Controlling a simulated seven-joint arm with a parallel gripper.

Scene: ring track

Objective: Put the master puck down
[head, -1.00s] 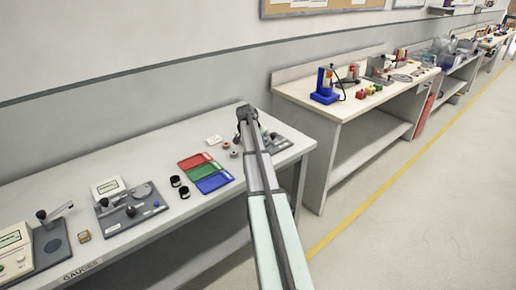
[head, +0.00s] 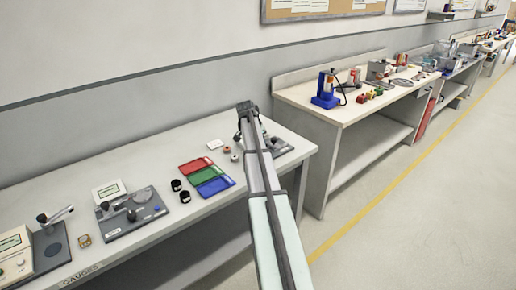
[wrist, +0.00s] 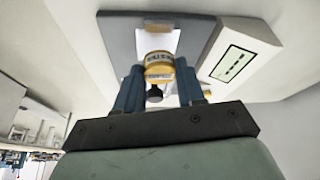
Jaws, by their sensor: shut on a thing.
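The master puck (wrist: 159,68) is a yellow, lettered disc between the two blue fingers of my gripper (wrist: 158,76) in the wrist view. My gripper is shut on it. Beyond it in the wrist view is a dark grey plate (wrist: 119,36) with a white patch, and a dark round knob shows just below the puck. I cannot tell whether the puck touches the plate. In the head view my arm reaches over the bench, and its own links hide the puck and fingers.
A white box with a display (wrist: 240,62) stands beside the plate. In the head view, red (head: 195,166), green (head: 207,176) and blue (head: 216,186) trays lie left of my arm, with two black cups (head: 180,191) nearby. A gauge stand (head: 130,212) is farther left.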

